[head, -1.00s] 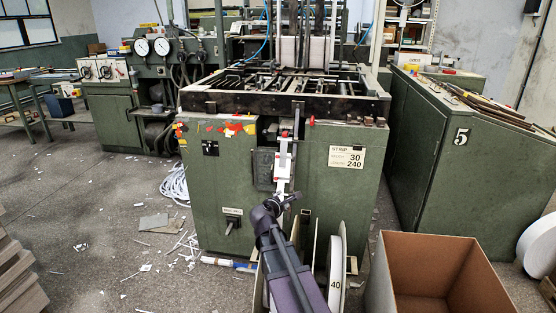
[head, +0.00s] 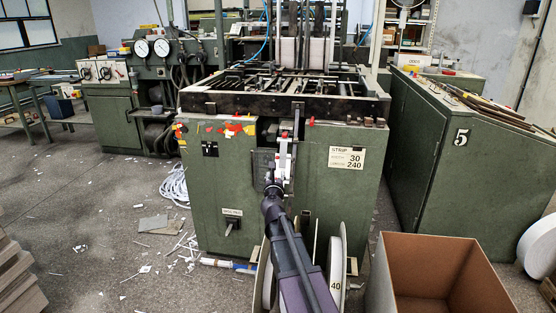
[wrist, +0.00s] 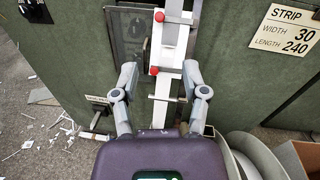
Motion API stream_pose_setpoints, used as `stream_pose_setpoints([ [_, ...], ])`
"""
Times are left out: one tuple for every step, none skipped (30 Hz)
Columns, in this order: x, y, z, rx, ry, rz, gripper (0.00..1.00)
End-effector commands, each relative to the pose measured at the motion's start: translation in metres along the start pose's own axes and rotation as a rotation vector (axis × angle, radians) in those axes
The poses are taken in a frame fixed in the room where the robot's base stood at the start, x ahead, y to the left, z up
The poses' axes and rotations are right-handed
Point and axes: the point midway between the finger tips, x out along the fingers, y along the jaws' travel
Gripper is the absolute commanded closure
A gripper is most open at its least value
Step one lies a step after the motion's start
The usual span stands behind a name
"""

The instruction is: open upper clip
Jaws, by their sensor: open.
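A white upright strip guide (head: 284,153) is on the front of the green machine, and it also shows in the wrist view (wrist: 168,55). On it are two red knobs, an upper one (wrist: 159,15) near the top edge of the wrist view and a lower one (wrist: 154,70). They look like the handles of the clips; whether either clip is open cannot be told. My gripper (wrist: 160,76) is open and empty, its fingers on either side of the guide in the picture, with the lower knob between the tips. Contact cannot be told. In the head view my gripper (head: 275,189) is small against the machine.
The green machine (head: 217,185) stands ahead with a size sign (head: 346,158). A reel marked 40 (head: 337,275) stands below, right of my arm. An open cardboard box (head: 437,275) is at the lower right. Paper scraps lie on the floor at left.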

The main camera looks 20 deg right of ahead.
Motion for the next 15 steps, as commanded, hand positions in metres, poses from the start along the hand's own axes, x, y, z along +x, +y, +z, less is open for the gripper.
stream_pose_setpoints([
  [0.001, 0.000, 0.000, 0.001, 0.000, 0.000, 0.42],
  [0.002, 0.000, 0.000, 0.001, 0.000, 0.000, 0.42],
  [0.004, 0.000, 0.000, 0.001, 0.000, 0.000, 0.42],
  [0.005, 0.000, 0.000, 0.001, 0.000, 0.000, 0.42],
  [0.007, 0.000, 0.000, 0.002, 0.000, -0.001, 0.42],
  [0.009, 0.001, 0.000, 0.002, 0.000, -0.001, 0.42],
  [0.012, 0.001, 0.000, 0.002, 0.000, -0.001, 0.42],
  [0.014, 0.001, 0.000, 0.002, 0.000, -0.001, 0.42],
  [0.018, 0.001, 0.000, 0.002, 0.000, -0.001, 0.42],
  [0.022, 0.001, 0.000, 0.002, 0.000, -0.001, 0.42],
  [0.025, 0.001, 0.000, 0.002, 0.000, -0.001, 0.42],
  [0.031, 0.001, 0.000, 0.002, 0.000, -0.001, 0.42],
  [0.035, 0.001, 0.000, 0.002, 0.000, -0.001, 0.42],
  [0.039, 0.001, 0.000, 0.002, 0.000, -0.001, 0.42],
  [0.045, 0.001, 0.000, 0.002, 0.000, -0.001, 0.42],
])
